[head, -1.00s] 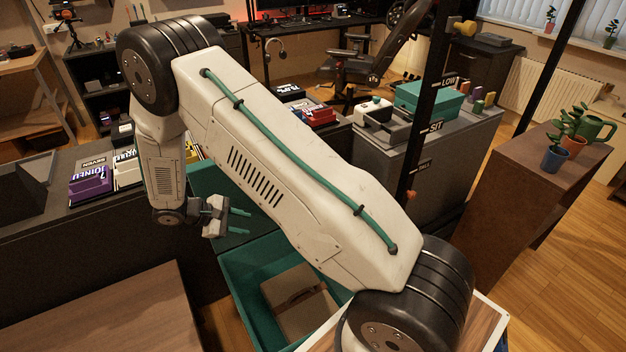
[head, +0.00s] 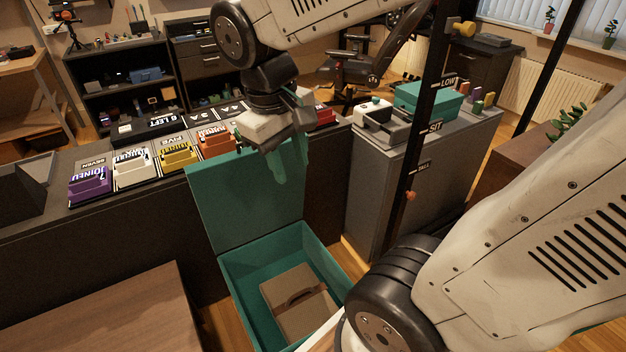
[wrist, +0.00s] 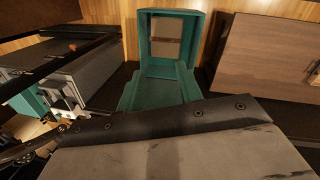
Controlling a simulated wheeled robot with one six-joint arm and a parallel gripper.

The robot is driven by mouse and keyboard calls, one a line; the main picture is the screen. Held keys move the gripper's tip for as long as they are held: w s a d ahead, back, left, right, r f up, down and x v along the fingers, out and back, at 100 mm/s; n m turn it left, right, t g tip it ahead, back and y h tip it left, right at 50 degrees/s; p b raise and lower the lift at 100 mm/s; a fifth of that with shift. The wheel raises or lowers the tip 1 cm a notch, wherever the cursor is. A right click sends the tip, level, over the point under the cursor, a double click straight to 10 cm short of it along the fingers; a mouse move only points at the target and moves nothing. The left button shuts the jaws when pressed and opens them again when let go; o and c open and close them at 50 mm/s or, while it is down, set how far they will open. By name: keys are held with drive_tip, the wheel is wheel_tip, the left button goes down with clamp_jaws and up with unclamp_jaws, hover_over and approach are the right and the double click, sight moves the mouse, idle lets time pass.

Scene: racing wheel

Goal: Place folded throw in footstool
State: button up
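The footstool is a teal box (head: 235,283) standing on the floor, with its lid (head: 240,205) raised at the back. A brown folded throw (head: 305,312), with a darker band across it, lies inside on the bottom. The wrist view also shows the footstool (wrist: 195,40) with the throw (wrist: 165,45) in it. My gripper (head: 287,175) is above and behind the box, near the raised lid's upper right corner, with its teal fingers pointing down. The fingers overlap partly in the head view, but they look apart, with nothing held between them. The throw is clear of my gripper.
A dark counter behind the lid carries several coloured boxes (head: 180,155). A grey cabinet (head: 405,170) and a black post (head: 420,150) stand to the right. A wooden table (head: 110,310) is at front left. A narrow strip of floor shows between table and footstool.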

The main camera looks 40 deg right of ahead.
drive_tip(key=s+a+t+y, duration=0.1)
drive_tip(key=s, duration=0.6)
drive_tip(key=shift+s+a+r+m+t+y, duration=0.35)
drive_tip(key=shift+a+r+m+t+y, duration=0.05)
drive_tip(key=shift+r, duration=0.05)
idle(0.5)
